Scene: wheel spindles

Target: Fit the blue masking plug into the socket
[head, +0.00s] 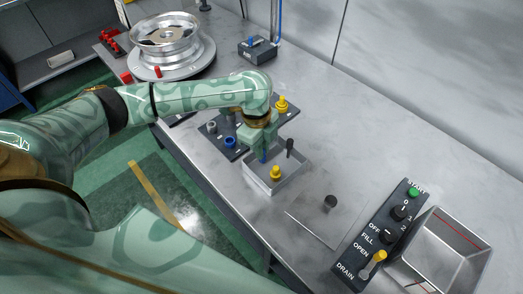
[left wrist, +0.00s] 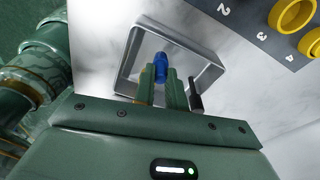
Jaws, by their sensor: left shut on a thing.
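My left gripper (head: 264,154) is over the small metal tray (head: 297,170). It is shut on a blue plug (left wrist: 160,66), which shows between its fingertips in the left wrist view, within the tray's outline. How far the plug is above the tray floor I cannot tell. A yellow plug (head: 276,173) and a black peg (head: 290,148) are also at the tray. My arm hides part of the board. I cannot make out which hole is the socket.
A wheel rim (head: 166,37) stands on a round base at the back left. A control panel (head: 352,256) and an empty metal bin (head: 444,250) are at the front right. A black knob (head: 330,202) stands on a thin plate. The table's right middle is clear.

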